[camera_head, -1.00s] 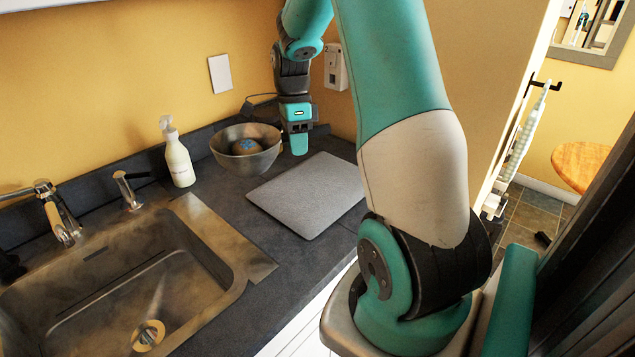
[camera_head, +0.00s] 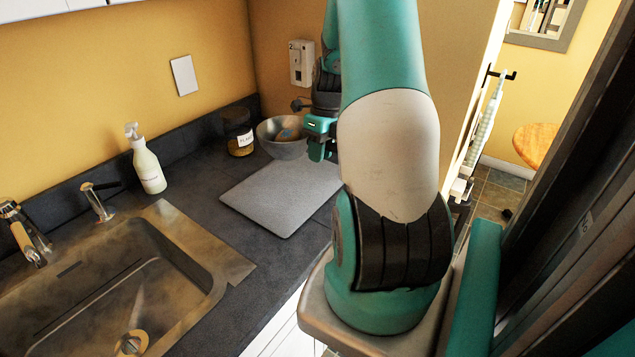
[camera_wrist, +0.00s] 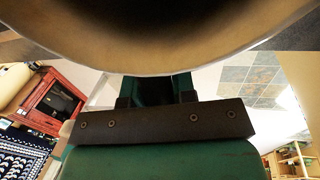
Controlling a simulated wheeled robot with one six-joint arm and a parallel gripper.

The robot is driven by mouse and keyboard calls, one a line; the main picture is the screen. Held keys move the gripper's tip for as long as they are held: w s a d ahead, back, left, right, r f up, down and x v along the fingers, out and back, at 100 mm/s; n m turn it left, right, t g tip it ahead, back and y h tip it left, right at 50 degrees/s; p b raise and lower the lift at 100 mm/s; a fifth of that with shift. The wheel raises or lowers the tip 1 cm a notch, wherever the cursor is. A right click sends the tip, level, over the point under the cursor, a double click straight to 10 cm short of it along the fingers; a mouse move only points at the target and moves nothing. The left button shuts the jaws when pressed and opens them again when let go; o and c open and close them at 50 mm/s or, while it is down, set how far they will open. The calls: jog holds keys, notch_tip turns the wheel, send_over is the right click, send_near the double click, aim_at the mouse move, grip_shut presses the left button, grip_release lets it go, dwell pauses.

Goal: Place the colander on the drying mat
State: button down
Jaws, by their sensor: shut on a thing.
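The colander (camera_head: 281,148), a round grey metal bowl, is at the far side of the counter, in front of the wall corner. Something brownish shows inside it. Its lower edge overlaps the far edge of the grey drying mat (camera_head: 278,200) in the picture; I cannot tell whether it touches the counter or hangs above it. My gripper (camera_head: 318,138) is shut on the colander's right side, partly hidden by my arm. In the wrist view, the colander's curved wall (camera_wrist: 150,62) fills the top, right in front of my gripper. The mat is flat and bare.
A jar with a dark lid (camera_head: 238,135) stands left of the colander. A white spray bottle (camera_head: 150,168) stands farther left, beside the sink (camera_head: 130,275) and taps. A wall box (camera_head: 302,64) hangs behind the colander.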

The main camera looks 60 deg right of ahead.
notch_tip(320, 180, down, 10)
jog(key=shift+f+p, duration=0.2)
jog(key=shift+p, duration=0.6)
jog(key=c, duration=0.9)
grip_release()
jog(key=shift+f, duration=0.1)
jog(key=shift+c, duration=0.2)
